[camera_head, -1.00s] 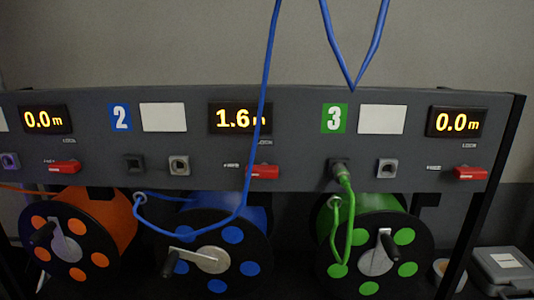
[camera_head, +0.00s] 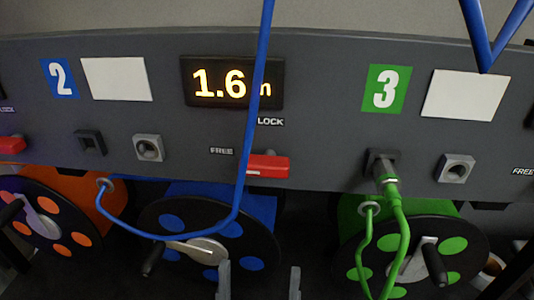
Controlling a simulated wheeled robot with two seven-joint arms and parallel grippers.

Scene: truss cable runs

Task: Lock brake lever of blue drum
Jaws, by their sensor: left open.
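The blue drum (camera_head: 224,230) sits below the panel, with its crank (camera_head: 165,258) pointing left. Its red brake lever (camera_head: 268,166) is on the panel above it, lying roughly horizontal, between a FREE label on the left and a LOCK label above. The blue cable (camera_head: 252,120) passes down in front of the panel just left of the lever. The display (camera_head: 232,82) above reads 1.6 m. My left gripper (camera_head: 259,284) shows at the bottom edge, below the lever and in front of the drum, its two fingers apart and empty. My right gripper is not in view.
The orange drum (camera_head: 45,222) stands at the left and the green drum (camera_head: 408,258) at the right, with a green cable (camera_head: 395,215) plugged into the panel. Another red lever (camera_head: 10,144) is at the left edge. A blue cable loop (camera_head: 487,45) hangs at upper right.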

